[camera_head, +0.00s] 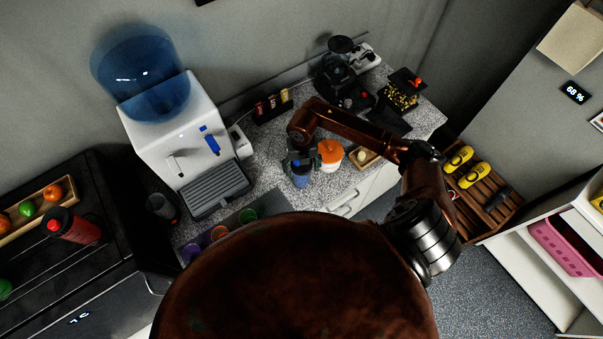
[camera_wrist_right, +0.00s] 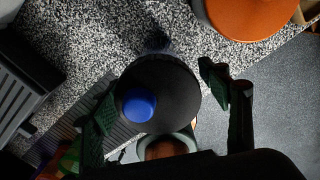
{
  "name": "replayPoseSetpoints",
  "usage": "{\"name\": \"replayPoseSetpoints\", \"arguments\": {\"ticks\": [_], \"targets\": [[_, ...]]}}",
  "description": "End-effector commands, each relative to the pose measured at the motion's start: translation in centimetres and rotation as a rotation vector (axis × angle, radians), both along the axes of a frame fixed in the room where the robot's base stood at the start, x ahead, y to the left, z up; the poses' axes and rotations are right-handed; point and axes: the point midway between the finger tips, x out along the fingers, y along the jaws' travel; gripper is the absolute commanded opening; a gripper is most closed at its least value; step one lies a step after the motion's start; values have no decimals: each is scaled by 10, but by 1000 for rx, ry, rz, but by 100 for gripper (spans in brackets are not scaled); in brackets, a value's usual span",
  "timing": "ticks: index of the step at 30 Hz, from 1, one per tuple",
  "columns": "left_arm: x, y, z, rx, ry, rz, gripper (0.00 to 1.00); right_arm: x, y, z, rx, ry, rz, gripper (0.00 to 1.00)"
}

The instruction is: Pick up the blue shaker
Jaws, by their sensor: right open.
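The blue shaker (camera_head: 301,181) stands on the speckled counter, partly hidden from above by my right gripper (camera_head: 301,160). In the right wrist view its black lid with a round blue cap (camera_wrist_right: 138,105) faces the camera. My right gripper (camera_wrist_right: 160,92) is open there, with one dark green finger on each side of the shaker. The right finger shows a gap to the lid; I cannot tell whether the left finger touches it. My left gripper is not in view.
A white tub with an orange lid (camera_head: 331,149) stands close to the right of the shaker. A water dispenser (camera_head: 178,140) stands to the left. Several coloured cups (camera_head: 219,233) are near the front. A coffee grinder (camera_head: 341,75) is at the back.

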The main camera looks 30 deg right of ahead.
Motion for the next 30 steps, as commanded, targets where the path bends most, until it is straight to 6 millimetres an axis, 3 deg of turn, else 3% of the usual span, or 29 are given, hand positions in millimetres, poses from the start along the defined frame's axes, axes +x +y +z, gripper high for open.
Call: {"name": "replayPoseSetpoints", "arguments": {"ticks": [1, 6, 14, 30], "targets": [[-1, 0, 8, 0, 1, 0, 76, 0, 2, -4, 3, 3, -1, 69], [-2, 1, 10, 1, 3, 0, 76, 1, 1, -24, 0, 1, 2, 69], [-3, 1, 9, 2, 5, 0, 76, 1, 2, -27, 0, -1, 5, 69], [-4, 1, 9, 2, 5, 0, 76, 1, 2, -27, 0, -1, 4, 32]]}}
